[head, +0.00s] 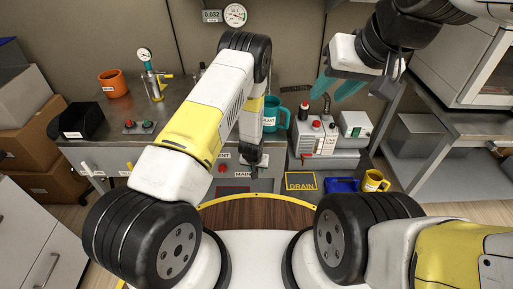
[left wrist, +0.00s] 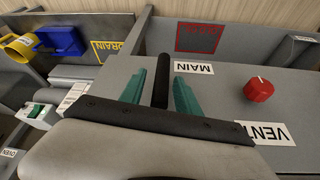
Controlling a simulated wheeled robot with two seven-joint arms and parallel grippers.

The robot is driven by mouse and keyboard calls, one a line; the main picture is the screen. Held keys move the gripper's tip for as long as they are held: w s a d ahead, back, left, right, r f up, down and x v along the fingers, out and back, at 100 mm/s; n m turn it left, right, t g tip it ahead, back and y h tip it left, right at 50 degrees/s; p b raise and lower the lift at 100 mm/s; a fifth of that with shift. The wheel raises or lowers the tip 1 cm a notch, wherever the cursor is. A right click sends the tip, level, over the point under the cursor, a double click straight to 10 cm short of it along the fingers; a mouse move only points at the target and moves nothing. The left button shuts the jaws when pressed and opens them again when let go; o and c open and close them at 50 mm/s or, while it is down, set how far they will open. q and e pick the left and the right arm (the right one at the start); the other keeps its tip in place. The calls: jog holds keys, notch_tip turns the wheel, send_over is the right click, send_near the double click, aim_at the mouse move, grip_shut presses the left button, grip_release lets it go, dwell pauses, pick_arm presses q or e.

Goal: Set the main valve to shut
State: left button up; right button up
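The main valve's black handle (left wrist: 160,80) shows in the left wrist view, beside the MAIN label (left wrist: 193,67) on the grey panel front. My left gripper (left wrist: 161,92) is open, with one teal finger on each side of the handle and narrow gaps visible. In the head view the MAIN label (head: 243,173) is partly visible below my left gripper (head: 250,158); my arm hides much of the handle there. I cannot read the valve's setting. My right gripper (head: 337,90) is open and empty, raised over the right part of the bench.
A red knob (left wrist: 259,89) sits beside the VENT label (left wrist: 266,132). A DRAIN sign (head: 301,181), blue bin (head: 342,185) and yellow mug (head: 374,181) lie lower right.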

pick_arm(q)
jog(key=shift+c, duration=0.5)
grip_shut()
dwell(1.0)
